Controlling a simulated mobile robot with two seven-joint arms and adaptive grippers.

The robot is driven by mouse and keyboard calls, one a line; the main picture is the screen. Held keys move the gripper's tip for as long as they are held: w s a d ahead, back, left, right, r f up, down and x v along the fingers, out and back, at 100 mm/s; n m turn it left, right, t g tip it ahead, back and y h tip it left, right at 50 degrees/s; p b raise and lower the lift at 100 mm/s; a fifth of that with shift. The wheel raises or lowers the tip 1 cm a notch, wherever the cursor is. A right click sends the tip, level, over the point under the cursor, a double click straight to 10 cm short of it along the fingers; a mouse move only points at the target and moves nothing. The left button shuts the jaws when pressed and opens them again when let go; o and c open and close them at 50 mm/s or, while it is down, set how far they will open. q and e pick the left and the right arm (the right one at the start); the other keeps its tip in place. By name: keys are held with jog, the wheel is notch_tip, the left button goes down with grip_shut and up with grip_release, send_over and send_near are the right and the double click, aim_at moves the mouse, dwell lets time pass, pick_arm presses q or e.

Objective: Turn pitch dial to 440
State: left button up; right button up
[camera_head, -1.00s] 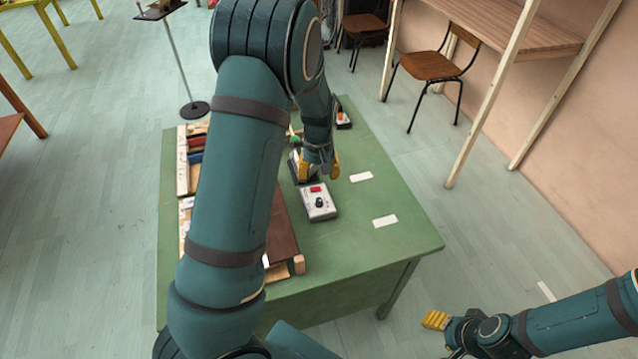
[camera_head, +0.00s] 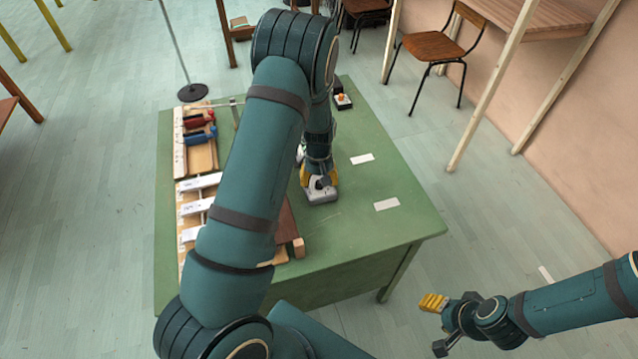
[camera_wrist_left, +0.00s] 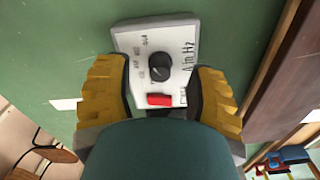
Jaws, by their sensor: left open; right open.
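The pitch device is a small white box (camera_head: 322,195) on the green table, mostly hidden under my left gripper in the head view. In the left wrist view its face shows a round black dial (camera_wrist_left: 160,66), a red button (camera_wrist_left: 159,100), small printed numbers and "A in Hz". My left gripper (camera_head: 318,178) is open above the box. Its yellow fingers (camera_wrist_left: 168,100) stand on either side of the box's near end, with the dial beyond the fingertips. Whether they touch the box I cannot tell. My right gripper (camera_head: 436,322) is open and empty, off the table at lower right.
The green table (camera_head: 390,235) holds a wooden instrument frame with white bars (camera_head: 197,208) at left, red and blue items (camera_head: 200,130), and a small box with an orange knob (camera_head: 342,99) at the back. Two white cards (camera_head: 386,204) lie at right amid free room.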

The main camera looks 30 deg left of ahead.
pick_arm(q)
jog(key=shift+f, duration=0.65)
grip_shut()
jog(key=shift+n, duration=0.3)
jog(key=n+p, duration=0.1)
jog(key=n, duration=0.4)
jog(key=n+p, duration=0.2)
jog(key=n, duration=0.4)
jog(key=shift+n, duration=0.3)
